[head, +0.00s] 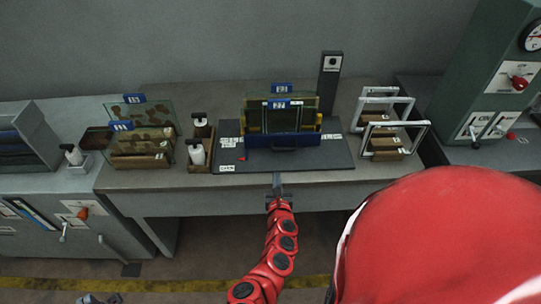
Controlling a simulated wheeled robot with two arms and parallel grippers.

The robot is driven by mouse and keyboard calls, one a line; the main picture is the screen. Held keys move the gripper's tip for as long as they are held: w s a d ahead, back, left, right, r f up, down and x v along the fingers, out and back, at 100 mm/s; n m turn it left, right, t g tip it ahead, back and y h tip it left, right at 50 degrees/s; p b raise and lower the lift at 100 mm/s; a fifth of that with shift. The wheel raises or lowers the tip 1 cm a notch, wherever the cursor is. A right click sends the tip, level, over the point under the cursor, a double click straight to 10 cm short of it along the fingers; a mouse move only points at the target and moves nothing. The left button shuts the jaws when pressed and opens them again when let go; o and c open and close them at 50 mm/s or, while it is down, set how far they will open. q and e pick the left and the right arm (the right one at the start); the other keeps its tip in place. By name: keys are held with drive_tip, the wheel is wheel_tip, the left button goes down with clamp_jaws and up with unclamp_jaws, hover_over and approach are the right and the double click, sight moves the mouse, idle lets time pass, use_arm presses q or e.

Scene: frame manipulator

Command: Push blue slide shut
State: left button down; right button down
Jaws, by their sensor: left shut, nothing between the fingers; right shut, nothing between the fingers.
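The frame manipulator stands on a dark base board (330,160) in the middle of the bench, with upright dark frames and yellow side parts. Its blue slide (285,141) is a wide blue bar across the front, low down. How far the slide is open I cannot tell from here. My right gripper (277,180) is shut and empty, at the front edge of the board, in front of the slide and apart from it. My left gripper (100,299) is low at the bottom left edge, mostly cut off, shut, and far from the device.
White bottles (197,155) and glass plates in wooden holders (138,160) stand left of the board. White frames (405,138) stand to the right. A dark post (330,75) rises behind. A green cabinet (480,80) is at far right. The board's front strip is mostly clear.

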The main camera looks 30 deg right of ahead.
drive_tip(key=b, duration=0.1)
approach(274, 149)
drive_tip(key=x, duration=0.2)
drive_tip(key=f+x, duration=0.1)
drive_tip(key=x, duration=0.2)
drive_tip(key=shift+w+a, duration=0.1)
drive_tip(key=shift+w+d+b, duration=0.35)
drive_tip(key=shift+w+b, duration=0.05)
drive_tip(key=shift+w, duration=0.1)
drive_tip(key=shift+w+d+f+b, duration=0.15)
drive_tip(key=shift+w+d+b, duration=0.1)
drive_tip(key=shift+w+b, duration=0.2)
drive_tip(key=x, duration=0.1)
drive_tip(key=b+x, duration=0.1)
drive_tip(key=x, duration=0.1)
drive_tip(key=shift+w+d+r+b, duration=0.1)
drive_tip(key=shift+d+r+b, duration=0.05)
drive_tip(key=shift+r+b, duration=0.2)
drive_tip(key=shift+w, duration=0.1)
